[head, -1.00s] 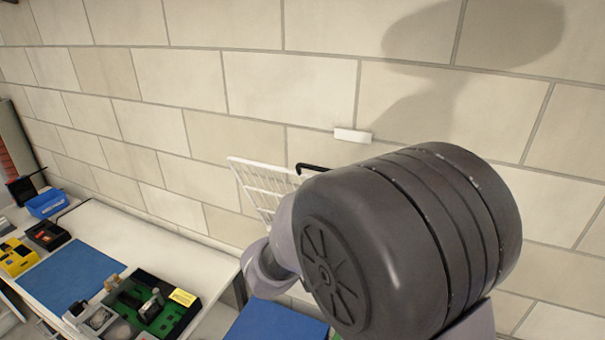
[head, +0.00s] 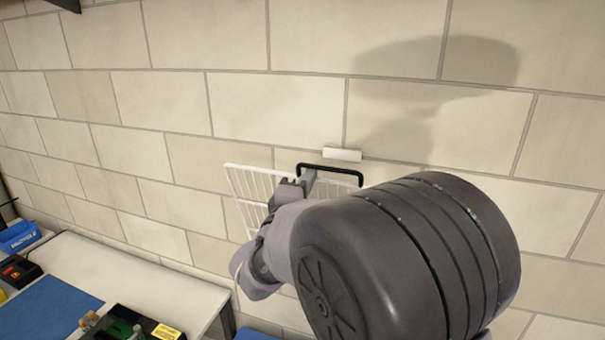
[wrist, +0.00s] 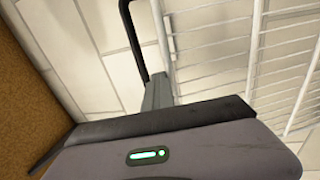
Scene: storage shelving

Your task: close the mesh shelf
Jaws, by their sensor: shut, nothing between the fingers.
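The mesh shelf (head: 248,183) is a white wire grid in front of the block wall, standing steeply tilted rather than flat. A black bar handle (head: 335,170) runs along its upper edge. My gripper (head: 309,178) is shut and empty, its tips at the left end of the handle. In the wrist view, the grey fingers (wrist: 157,90) reach up beside the black handle (wrist: 134,40), with the white mesh (wrist: 215,55) to their right. I cannot tell whether the fingers touch the handle. My arm hides the lower right of the shelf.
A small white block (head: 342,154) is fixed to the wall just above the handle. A white table (head: 150,285) at lower left holds a blue mat (head: 45,305), a blue bin (head: 18,237) and devices.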

